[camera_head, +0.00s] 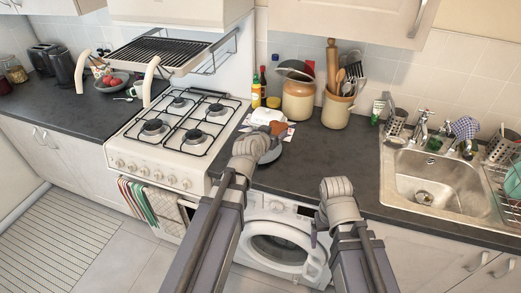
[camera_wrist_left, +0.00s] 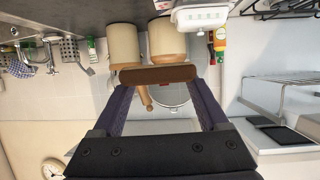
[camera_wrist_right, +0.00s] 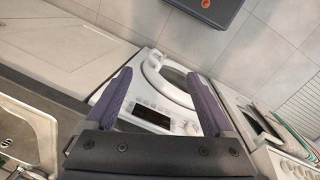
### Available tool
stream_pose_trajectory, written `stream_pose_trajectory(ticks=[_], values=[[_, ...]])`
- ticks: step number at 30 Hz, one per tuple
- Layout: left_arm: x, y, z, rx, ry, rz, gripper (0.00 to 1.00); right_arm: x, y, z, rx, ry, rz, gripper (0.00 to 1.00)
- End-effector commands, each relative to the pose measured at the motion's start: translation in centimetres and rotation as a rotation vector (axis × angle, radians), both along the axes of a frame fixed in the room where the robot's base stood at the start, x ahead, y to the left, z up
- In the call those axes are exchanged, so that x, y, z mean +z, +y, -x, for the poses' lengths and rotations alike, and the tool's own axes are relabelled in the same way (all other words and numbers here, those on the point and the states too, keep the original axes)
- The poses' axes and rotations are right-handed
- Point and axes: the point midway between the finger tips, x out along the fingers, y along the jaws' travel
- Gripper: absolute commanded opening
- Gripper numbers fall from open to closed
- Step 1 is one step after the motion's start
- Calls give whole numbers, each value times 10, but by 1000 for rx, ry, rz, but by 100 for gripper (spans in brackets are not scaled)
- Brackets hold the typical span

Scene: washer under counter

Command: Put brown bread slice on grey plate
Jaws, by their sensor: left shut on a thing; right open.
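The brown bread slice (camera_head: 278,128) is above the counter between the stove and the jars. My left gripper (camera_head: 260,141) is shut on it. In the left wrist view the bread slice (camera_wrist_left: 158,74) spans between the two fingertips, edge towards the camera. The grey plate (camera_head: 270,154) lies on the counter just below the gripper and is partly hidden by it. I cannot tell the exact gap between slice and plate. My right gripper (camera_head: 337,187) is in front of the counter, above the washer; in the right wrist view its fingers (camera_wrist_right: 160,95) are open and empty.
A white container (camera_head: 265,117) stands behind the plate. The stove (camera_head: 180,135) is left, the sink (camera_head: 437,185) right. The counter right of the plate is clear.

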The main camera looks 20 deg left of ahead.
Motion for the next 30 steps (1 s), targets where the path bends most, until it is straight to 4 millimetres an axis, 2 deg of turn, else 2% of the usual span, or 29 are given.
stream_pose_trajectory(ticks=[1,3,6,9,16,27,30], values=[[-19,9,-24,14,0,-1,24,-19,0,0,0,0,0,94],[-32,21,-47,30,0,-1,24,-32,0,0,0,0,0,100],[-49,38,-76,54,0,0,24,-49,0,0,-1,0,0,100],[-55,48,-91,68,0,0,24,-55,0,0,-1,0,0,100],[-59,49,-89,71,0,-1,24,-59,0,0,-1,0,0,100],[-112,49,-89,70,0,0,24,-112,0,0,-1,0,0,100],[-117,49,-89,70,0,0,24,-117,0,0,-1,0,0,100]])
